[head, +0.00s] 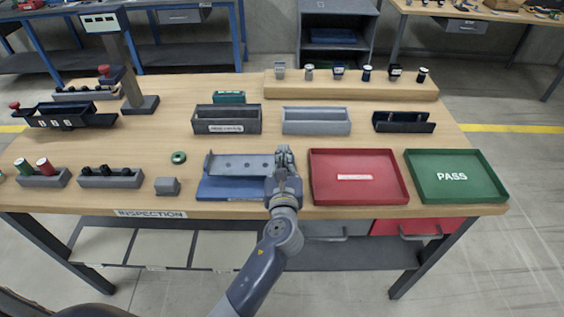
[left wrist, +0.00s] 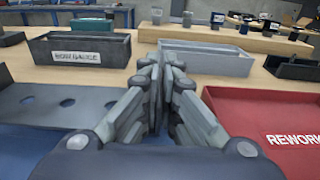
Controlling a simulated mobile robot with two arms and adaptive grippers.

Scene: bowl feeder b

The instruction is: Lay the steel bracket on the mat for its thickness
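The steel bracket (head: 240,164) is a grey plate with a row of holes and an upturned left end. It is over the back part of the blue mat (head: 232,193); whether it rests on it or hovers is unclear. In the left wrist view the bracket (left wrist: 62,103) runs in from the left to the fingers. My left gripper (head: 285,158) is at its right end, pointing away from me. Its fingers (left wrist: 162,72) are almost together, apparently shut on that end, which they hide. My right gripper is not in view.
The red rework tray (head: 318,188) stands close to the right of my left gripper, with the green pass tray (head: 412,187) beyond. A bow gauge box (head: 226,129) and a grey bin (head: 316,128) stand behind. A grey block (head: 167,187) and green ring (head: 179,157) lie left.

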